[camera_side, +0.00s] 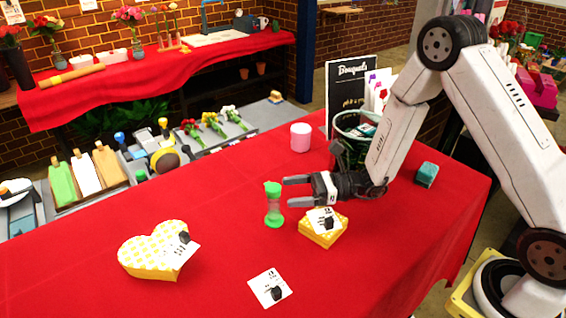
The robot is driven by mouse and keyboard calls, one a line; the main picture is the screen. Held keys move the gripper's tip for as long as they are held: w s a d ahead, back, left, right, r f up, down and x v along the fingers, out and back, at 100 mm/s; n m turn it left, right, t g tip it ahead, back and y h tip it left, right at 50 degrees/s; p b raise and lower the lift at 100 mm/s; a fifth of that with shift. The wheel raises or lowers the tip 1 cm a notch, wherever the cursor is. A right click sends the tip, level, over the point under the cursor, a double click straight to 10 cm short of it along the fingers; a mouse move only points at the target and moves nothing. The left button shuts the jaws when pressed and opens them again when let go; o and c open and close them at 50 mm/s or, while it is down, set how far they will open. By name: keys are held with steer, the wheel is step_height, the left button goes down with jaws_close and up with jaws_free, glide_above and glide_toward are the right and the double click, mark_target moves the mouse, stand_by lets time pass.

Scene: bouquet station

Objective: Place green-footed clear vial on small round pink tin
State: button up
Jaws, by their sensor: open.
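The green-footed clear vial (274,205) stands upright near the middle of the red-covered table, with green at its top and foot and a clear waist. My gripper (288,191) is level, just right of the vial, with its fingers pointing left at it. The fingers are open with an empty gap between them. The fingertips are close to the vial; I cannot tell whether they touch it. The small round pink tin (300,137) stands farther back on the table, clear of the gripper, with nothing on its pale top.
A yellow box (323,230) with a card sits below my gripper. A heart-shaped yellow box (156,250) is at the left front, and a card (270,288) lies at the front. A dark bucket (352,135) and a teal block (426,174) stand to the right.

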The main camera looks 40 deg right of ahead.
mark_target(268, 194)
steer(key=shift+x, duration=3.45)
jaws_close()
steer(key=shift+r, duration=0.1)
